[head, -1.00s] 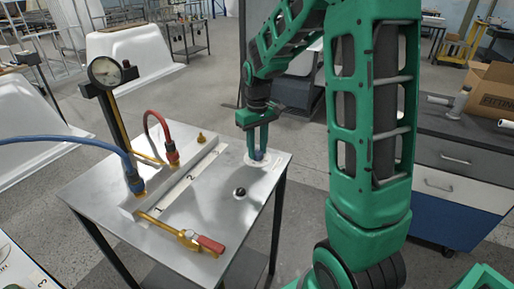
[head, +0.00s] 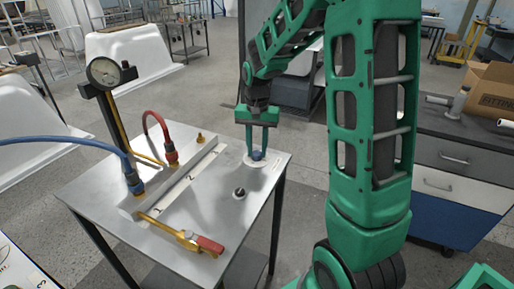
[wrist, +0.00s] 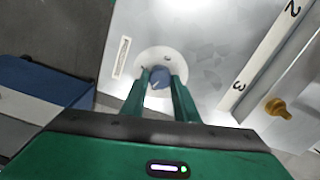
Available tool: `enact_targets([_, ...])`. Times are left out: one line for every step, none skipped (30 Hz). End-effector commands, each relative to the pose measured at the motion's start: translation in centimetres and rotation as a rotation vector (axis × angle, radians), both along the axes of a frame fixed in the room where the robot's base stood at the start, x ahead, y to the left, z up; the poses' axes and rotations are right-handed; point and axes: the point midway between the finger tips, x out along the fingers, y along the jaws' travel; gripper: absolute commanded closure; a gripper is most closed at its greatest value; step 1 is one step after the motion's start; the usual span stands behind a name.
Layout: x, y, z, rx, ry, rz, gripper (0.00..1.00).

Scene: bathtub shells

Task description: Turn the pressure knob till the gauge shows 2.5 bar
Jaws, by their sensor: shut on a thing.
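The blue pressure knob (head: 257,155) stands on a white round dial plate near the right back corner of the steel table (head: 190,240). In the wrist view the knob (wrist: 159,78) sits between the two green fingers of my gripper (wrist: 160,84), which are shut on it from both sides. In the head view my gripper (head: 257,150) points straight down at the knob.
A small black knob (head: 239,193) stands in front. A brass fitting (wrist: 277,108) shows at right in the wrist view.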

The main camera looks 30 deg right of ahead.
Motion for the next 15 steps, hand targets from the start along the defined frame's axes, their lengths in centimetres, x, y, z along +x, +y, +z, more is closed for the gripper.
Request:
enact_targets([0.18, 0.21, 0.08, 0.002, -0.004, -0.015, 0.95])
enact_targets([0.18, 0.23, 0.08, 0.002, -0.004, -0.027, 0.95])
enact_targets([0.19, 0.25, 0.08, 0.002, -0.005, -0.04, 0.95])
enact_targets([0.19, 0.26, 0.08, 0.002, -0.005, -0.05, 0.95])
enact_targets([0.2, 0.28, 0.08, 0.002, -0.005, -0.058, 0.95])
enact_targets([0.21, 0.3, 0.08, 0.002, -0.005, -0.066, 0.95])
enact_targets([0.21, 0.31, 0.08, 0.002, -0.005, -0.073, 0.95])
enact_targets([0.22, 0.33, 0.08, 0.003, -0.006, -0.078, 0.95])
enact_targets([0.23, 0.35, 0.09, 0.003, -0.006, -0.083, 0.95])
enact_targets([0.23, 0.36, 0.09, 0.003, -0.006, -0.086, 0.95])
enact_targets([0.24, 0.38, 0.09, 0.003, -0.006, -0.088, 0.95])
enact_targets([0.24, 0.39, 0.09, 0.003, -0.006, -0.09, 0.95])
enact_targets([0.25, 0.41, 0.09, 0.004, -0.005, -0.091, 0.95])
enact_targets([0.25, 0.42, 0.09, 0.004, -0.006, -0.092, 0.95])
enact_targets([0.26, 0.44, 0.09, 0.004, -0.006, -0.092, 0.95])
